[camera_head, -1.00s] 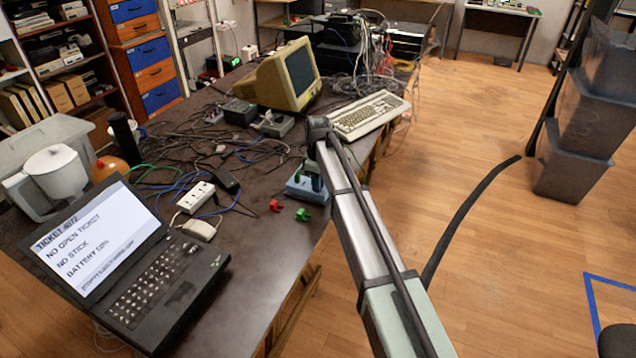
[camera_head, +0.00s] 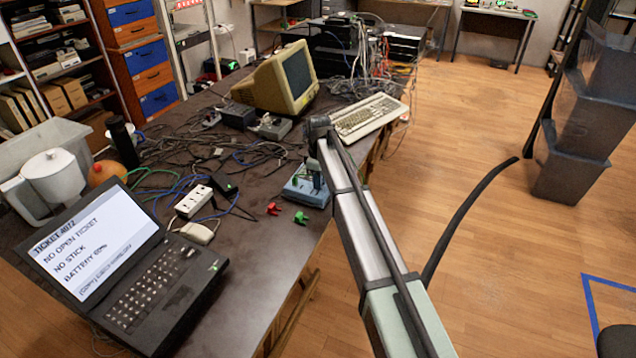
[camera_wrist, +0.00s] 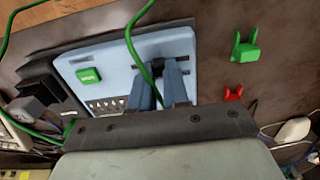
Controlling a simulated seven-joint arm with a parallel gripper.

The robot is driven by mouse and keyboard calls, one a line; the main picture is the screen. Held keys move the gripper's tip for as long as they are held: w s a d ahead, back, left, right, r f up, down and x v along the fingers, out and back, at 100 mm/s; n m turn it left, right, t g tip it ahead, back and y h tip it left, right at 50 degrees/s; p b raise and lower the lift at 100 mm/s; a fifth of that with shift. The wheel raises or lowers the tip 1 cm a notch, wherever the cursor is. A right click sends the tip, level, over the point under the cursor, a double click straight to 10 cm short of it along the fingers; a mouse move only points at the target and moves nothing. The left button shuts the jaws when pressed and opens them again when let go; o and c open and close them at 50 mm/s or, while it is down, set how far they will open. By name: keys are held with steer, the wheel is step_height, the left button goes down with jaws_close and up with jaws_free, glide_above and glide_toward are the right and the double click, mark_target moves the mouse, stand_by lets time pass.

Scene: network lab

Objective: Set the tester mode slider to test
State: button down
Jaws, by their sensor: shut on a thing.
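The tester is a light blue box (camera_wrist: 110,68) lying on the dark table. It carries a green labelled block (camera_wrist: 88,76) and a row of small marks or ports near its lower edge. My gripper (camera_wrist: 162,92) points down onto its face in the wrist view, with the fingers close together. The thing between the fingers looks like the small dark slider knob, but the fingers largely hide it. A green cable passes just in front of the fingers. In the head view the tester (camera_head: 298,193) sits at the table's right edge under my arm.
A green clip (camera_wrist: 244,48) and a red clip (camera_wrist: 233,94) lie beside the tester. A laptop (camera_head: 150,270), a white power strip (camera_head: 194,201), a beige monitor (camera_head: 285,80) and a keyboard (camera_head: 368,117) stand on the table. Tangled cables cover its middle.

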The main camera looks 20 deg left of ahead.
steer(key=c, duration=1.1)
jaws_free()
steer(key=shift+r, duration=0.15)
step_height(320, 180, up, 14)
steer(key=shift+f, duration=0.2)
steer(key=s+d+f+m+g+h, duration=0.1)
steer(key=s+d+f+m, duration=0.25)
steer(key=d+f, duration=1.05)
steer(key=s+d+f+m+g, duration=0.1)
steer(key=s+d+f+m, duration=0.25)
steer(key=d+f, duration=1.1)
steer(key=s+d+f+m+g, duration=0.1)
steer(key=s+d+f+m, duration=0.2)
steer(key=s+d+f, duration=0.65)
steer(key=s+d+f+m+g, duration=0.25)
steer(key=s+d+f, duration=0.45)
steer(key=s+f, duration=0.5)
steer(key=s+d+f+m, duration=0.2)
steer(key=s+d, duration=0.1)
steer(key=s, duration=0.8)
steer(key=s+d+f+m+g+y, duration=0.1)
steer(key=s+d+m, duration=0.2)
steer(key=s, duration=0.9)
steer(key=shift+d+f+m, duration=0.35)
steer(key=shift+d+f, duration=0.05)
steer(key=shift+d, duration=0.35)
